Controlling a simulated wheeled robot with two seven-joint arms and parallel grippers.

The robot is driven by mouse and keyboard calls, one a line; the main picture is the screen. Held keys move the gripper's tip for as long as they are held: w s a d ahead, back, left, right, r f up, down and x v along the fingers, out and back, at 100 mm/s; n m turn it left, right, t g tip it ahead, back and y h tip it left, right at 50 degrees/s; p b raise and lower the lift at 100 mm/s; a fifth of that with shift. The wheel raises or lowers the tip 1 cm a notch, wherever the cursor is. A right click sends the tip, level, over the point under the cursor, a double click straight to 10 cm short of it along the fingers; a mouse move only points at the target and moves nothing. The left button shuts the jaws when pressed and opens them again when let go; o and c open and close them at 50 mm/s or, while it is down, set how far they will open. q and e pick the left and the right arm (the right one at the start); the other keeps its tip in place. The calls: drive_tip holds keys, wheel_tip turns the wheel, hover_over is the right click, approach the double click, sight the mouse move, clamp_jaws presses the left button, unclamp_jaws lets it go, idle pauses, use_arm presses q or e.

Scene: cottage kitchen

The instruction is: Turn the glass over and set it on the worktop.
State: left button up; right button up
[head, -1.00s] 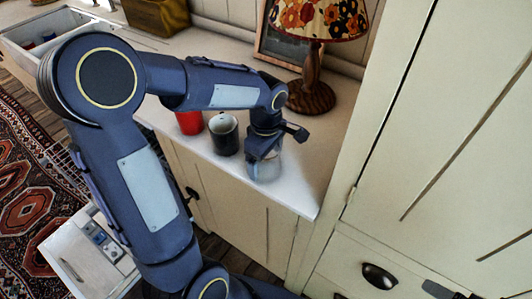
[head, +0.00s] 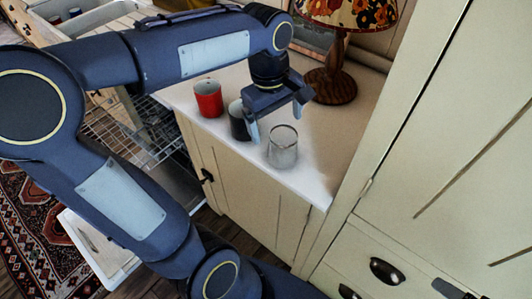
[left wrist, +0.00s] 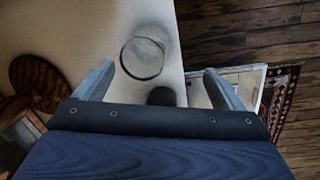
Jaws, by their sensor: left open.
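The clear glass (head: 282,152) stands on the white worktop (head: 310,182) near its front edge, to the right of the dark mug. A round rim shows at its top; I cannot tell for sure whether that end is open or closed. In the left wrist view the glass (left wrist: 143,57) appears just beyond my fingertips, left of the middle. My left gripper (head: 277,116) is open and empty, above and behind the glass, apart from it. Its two spread fingers also show in the left wrist view (left wrist: 158,73). My right gripper is not in view.
A dark mug (head: 238,121), partly hidden by my left finger, and a red cup (head: 208,98) stand to the left. A lamp with a wooden base (head: 331,86) stands behind. A tall cream cupboard (head: 440,130) bounds the right. An open wire rack (head: 130,130) is at left.

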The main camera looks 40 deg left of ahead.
use_arm(q)
drive_tip(key=s+d+f+m+t+h, duration=0.1)
drive_tip(key=s+d+f+m+t, duration=0.1)
drive_tip(key=s+m, duration=0.4)
drive_tip(key=s+d+f+m+t+h, duration=0.1)
drive_tip(key=s+d+f+m+t, duration=0.1)
drive_tip(key=s+m, duration=0.4)
drive_tip(key=shift+s+f+t+h, duration=0.3)
drive_tip(key=shift+s+f+h, duration=0.1)
drive_tip(key=shift+s, duration=0.1)
